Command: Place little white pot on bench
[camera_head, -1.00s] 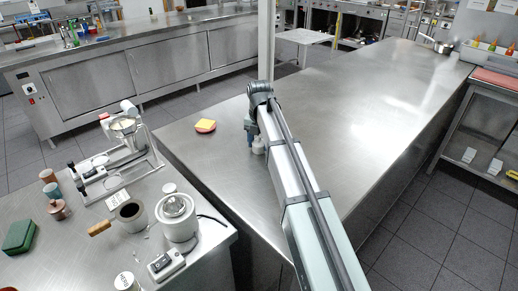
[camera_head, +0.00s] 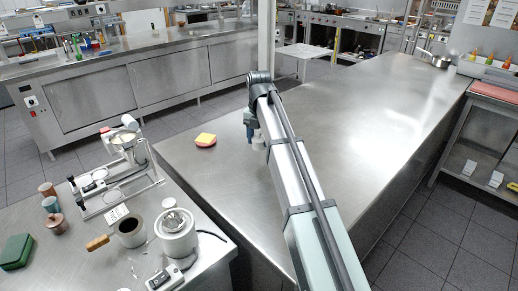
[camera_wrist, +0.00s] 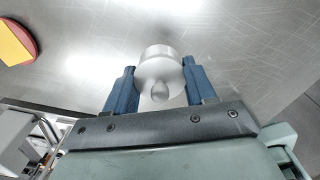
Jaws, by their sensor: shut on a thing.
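The little white pot (camera_wrist: 160,72) is between the two blue fingers of my gripper (camera_wrist: 158,88) in the wrist view. Its rounded lid knob faces the camera. My gripper is shut on it. In the head view the pot (camera_head: 259,143) shows as a small pale shape beside my arm, partly hidden by it, and my gripper (camera_head: 250,132) is over the steel bench (camera_head: 350,120). I cannot tell whether the pot touches the bench top.
A pink and yellow sponge-like thing (camera_head: 205,140) lies on the bench left of my gripper. A lower left counter (camera_head: 90,245) holds a white round appliance (camera_head: 176,232), a dark-mouthed pot (camera_head: 130,231) and a green box (camera_head: 16,251).

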